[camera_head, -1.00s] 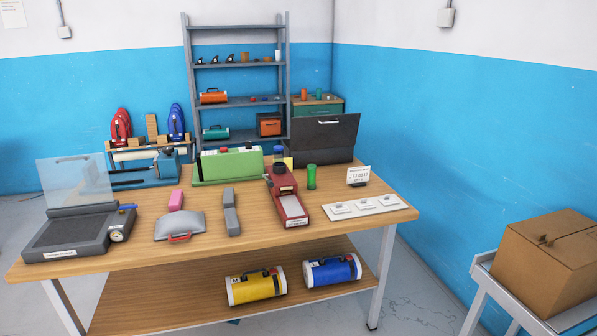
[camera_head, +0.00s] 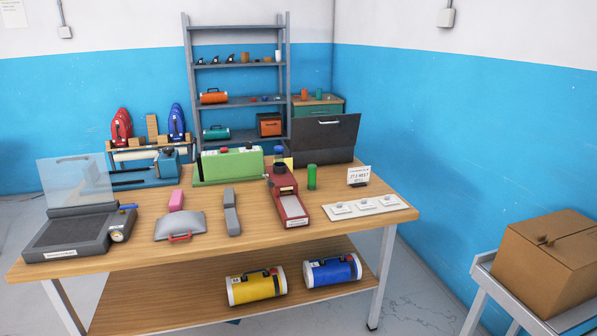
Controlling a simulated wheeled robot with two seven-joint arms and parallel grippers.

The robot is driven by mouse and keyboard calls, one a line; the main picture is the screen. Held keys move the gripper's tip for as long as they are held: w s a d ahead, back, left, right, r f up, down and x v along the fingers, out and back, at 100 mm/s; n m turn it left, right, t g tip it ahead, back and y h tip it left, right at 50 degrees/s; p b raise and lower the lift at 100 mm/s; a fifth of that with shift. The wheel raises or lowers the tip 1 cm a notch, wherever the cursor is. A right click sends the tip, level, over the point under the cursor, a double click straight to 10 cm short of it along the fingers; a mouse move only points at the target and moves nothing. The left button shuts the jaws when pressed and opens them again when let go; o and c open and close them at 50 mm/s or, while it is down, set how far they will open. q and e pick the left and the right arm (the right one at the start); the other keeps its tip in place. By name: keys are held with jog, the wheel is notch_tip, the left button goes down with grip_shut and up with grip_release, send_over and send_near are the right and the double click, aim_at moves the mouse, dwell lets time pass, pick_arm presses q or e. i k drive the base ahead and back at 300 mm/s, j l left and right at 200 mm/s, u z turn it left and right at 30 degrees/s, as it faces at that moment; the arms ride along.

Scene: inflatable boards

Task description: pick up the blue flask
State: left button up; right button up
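A blue cylinder (camera_head: 332,270) with white ends and a dark handle lies on its side on the lower shelf (camera_head: 200,295) of the workbench, at the right. A small blue-topped container (camera_head: 278,151) stands on the bench top, partly hidden behind a red device (camera_head: 287,200). I cannot tell for certain which of these is the blue flask. Neither of my grippers is in view.
A yellow cylinder (camera_head: 257,287) lies just left of the blue cylinder. The bench top (camera_head: 260,235) above overhangs them and carries a green machine (camera_head: 230,165) and a grey press (camera_head: 75,233). A cardboard box (camera_head: 550,260) sits on a cart at the right.

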aim_at(279, 149)
jog(key=i+u, duration=0.1)
jog(key=u, duration=0.25)
jog(key=i+l+u, duration=0.1)
jog(key=u, duration=0.25)
jog(key=i+u, duration=0.1)
jog(key=u, duration=0.2)
jog(key=i+l+u, duration=0.1)
jog(key=i+l, duration=0.15)
jog(key=i+l+u, duration=0.1)
jog(key=i+l, duration=0.15)
jog(key=l, duration=0.15)
jog(key=i+l+u, duration=0.15)
jog(key=l, duration=0.2)
jog(key=i+l+u, duration=0.1)
jog(key=i+l, duration=0.15)
jog(key=l, duration=0.15)
jog(key=i+l+u, duration=0.1)
jog(key=l, duration=0.3)
jog(key=i+l, duration=0.35)
jog(key=l, duration=0.15)
